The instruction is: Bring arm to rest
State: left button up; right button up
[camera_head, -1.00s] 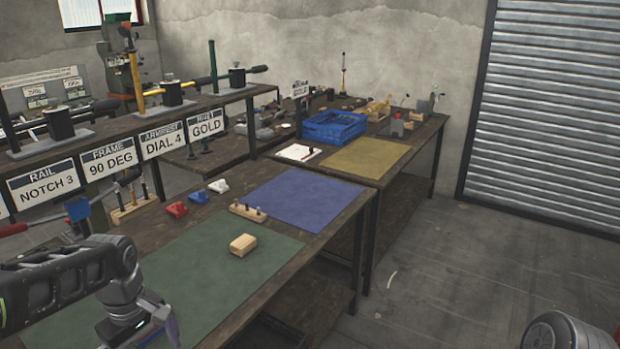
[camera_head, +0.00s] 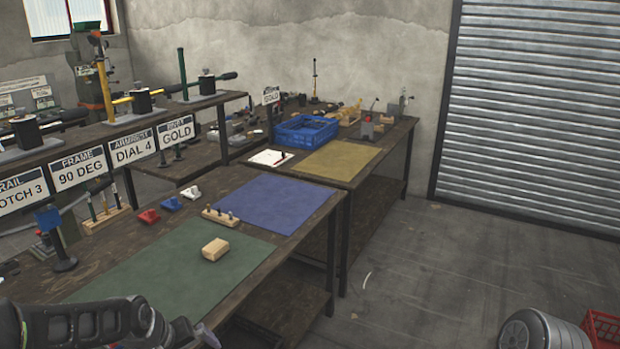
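My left arm (camera_head: 95,322) comes in at the bottom left, low over the near edge of the green mat (camera_head: 175,262). Part of my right arm (camera_head: 540,330) shows at the bottom right, over the floor and clear of the tables. Its gripper is out of view.
A wooden block (camera_head: 215,249) lies on the green mat. A blue mat (camera_head: 270,203), a wooden peg holder (camera_head: 220,216) and a yellow mat (camera_head: 342,161) lie further back. A blue crate (camera_head: 306,130) stands on the far table. A red crate (camera_head: 603,327) is at the lower right.

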pick_arm(q)
jog(key=s+d+f+m+h, duration=0.1)
jog(key=s+d+f+m, duration=0.15)
jog(key=d+f, duration=0.65)
jog(key=s+d+f+g, duration=0.1)
jog(key=s+d+f, duration=0.2)
jog(key=s+f, duration=0.3)
jog(key=s+d+f+m+g+h, duration=0.1)
jog(key=s+d+f, duration=0.3)
jog(key=s, duration=0.4)
jog(key=s+d+f+m+g, duration=0.1)
jog(key=s+d+f+g, duration=0.1)
jog(key=s+d+f, duration=0.2)
jog(key=s+f, duration=0.3)
jog(key=shift+s+f+h, duration=0.15)
jog(key=shift+f+h, duration=0.15)
jog(key=shift+h, duration=0.1)
